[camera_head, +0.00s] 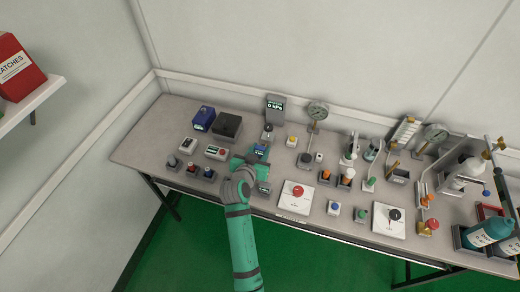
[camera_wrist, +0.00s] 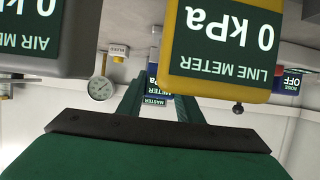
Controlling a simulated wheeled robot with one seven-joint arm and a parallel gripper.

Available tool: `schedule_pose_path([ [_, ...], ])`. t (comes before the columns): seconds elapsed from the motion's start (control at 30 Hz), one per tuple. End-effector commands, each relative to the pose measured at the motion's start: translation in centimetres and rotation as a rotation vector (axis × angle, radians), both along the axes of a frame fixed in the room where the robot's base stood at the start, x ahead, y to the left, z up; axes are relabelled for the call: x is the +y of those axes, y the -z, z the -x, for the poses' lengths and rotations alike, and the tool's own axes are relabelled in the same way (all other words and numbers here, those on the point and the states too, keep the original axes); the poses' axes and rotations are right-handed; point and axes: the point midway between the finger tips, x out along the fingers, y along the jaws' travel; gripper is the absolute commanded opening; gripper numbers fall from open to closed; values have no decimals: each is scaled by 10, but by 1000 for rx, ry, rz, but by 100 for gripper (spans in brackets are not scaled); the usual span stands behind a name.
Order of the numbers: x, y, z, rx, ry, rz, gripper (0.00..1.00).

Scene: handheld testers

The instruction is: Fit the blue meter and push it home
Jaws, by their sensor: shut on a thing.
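The blue meter (camera_head: 261,151) is in my gripper (camera_head: 250,159), over the middle of the table; its small screen faces up toward the head camera. In the wrist view, which is upside down, my gripper (camera_wrist: 158,103) has its two green fingers reaching away. A blue part (camera_wrist: 152,70) shows between them, mostly hidden behind a large yellow line meter (camera_wrist: 218,85). I cannot tell whether the blue meter touches anything below. Its lower end and its seat are hidden by my gripper.
A grey air meter (camera_wrist: 45,55) is close by in the wrist view. A grey master display (camera_head: 275,105) stands behind my gripper. A dial gauge (camera_head: 318,111), a dark box (camera_head: 227,126) and a white panel with a red button (camera_head: 296,197) stand around. The bench (camera_head: 150,138) is crowded, freer at left.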

Motion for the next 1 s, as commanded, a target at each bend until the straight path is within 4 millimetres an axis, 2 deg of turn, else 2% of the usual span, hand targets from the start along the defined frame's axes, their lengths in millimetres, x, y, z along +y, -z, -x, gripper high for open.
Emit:
schedule_pose_path([
  [0.93, 0, 15, 0, 2, 0, -1, 10],
  [0.97, 0, 15, 0, 2, 0, -1, 35],
  [1.0, 0, 15, 0, 2, 0, -1, 44],
])
